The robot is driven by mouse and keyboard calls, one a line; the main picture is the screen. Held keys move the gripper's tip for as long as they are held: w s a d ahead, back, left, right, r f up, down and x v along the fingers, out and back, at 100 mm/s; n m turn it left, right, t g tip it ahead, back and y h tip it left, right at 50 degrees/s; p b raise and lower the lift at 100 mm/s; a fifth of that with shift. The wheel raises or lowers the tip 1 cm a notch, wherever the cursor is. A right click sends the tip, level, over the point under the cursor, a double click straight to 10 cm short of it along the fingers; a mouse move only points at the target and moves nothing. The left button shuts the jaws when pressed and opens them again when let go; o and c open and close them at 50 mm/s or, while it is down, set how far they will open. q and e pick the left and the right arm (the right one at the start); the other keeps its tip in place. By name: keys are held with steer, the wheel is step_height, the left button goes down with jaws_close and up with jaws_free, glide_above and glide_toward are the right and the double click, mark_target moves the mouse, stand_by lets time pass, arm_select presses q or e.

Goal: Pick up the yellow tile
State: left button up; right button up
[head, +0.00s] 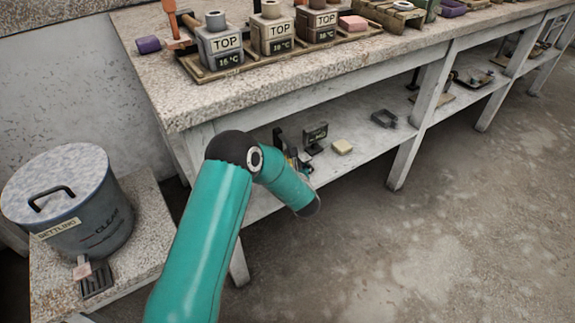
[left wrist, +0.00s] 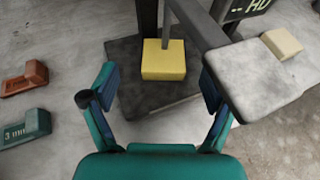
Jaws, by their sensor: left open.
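The yellow tile (left wrist: 163,62) sits on the dark grey base plate (left wrist: 130,58) of a small stand in the left wrist view, with a thin grey rod coming down to its top. My left gripper (left wrist: 158,84) is open and empty. Its two fingers are spread to either side, with the tile a little beyond them and centred between them. No contact shows. In the head view my left arm reaches to the low shelf and mostly hides the gripper and this tile. My right gripper is in neither view.
A paler cream block (left wrist: 282,44) lies right of the stand, also on the shelf in the head view (head: 342,146). A grey slab (left wrist: 258,80) juts beside the right finger. Brown (left wrist: 24,78) and green (left wrist: 25,128) pieces lie left. The tabletop (head: 165,85) overhangs the shelf.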

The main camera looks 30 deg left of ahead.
arm_select(q)
steer(key=w+a+f, duration=0.1)
steer(key=w+a+f+b, duration=0.1)
steer(key=w, duration=0.1)
steer(key=shift+a+f, duration=0.1)
steer(key=shift+f, duration=0.15)
steer(key=shift+w+a+b, duration=0.25)
steer(key=shift+a+b, duration=0.05)
steer(key=c, duration=1.4)
steer(key=shift+r, duration=0.15)
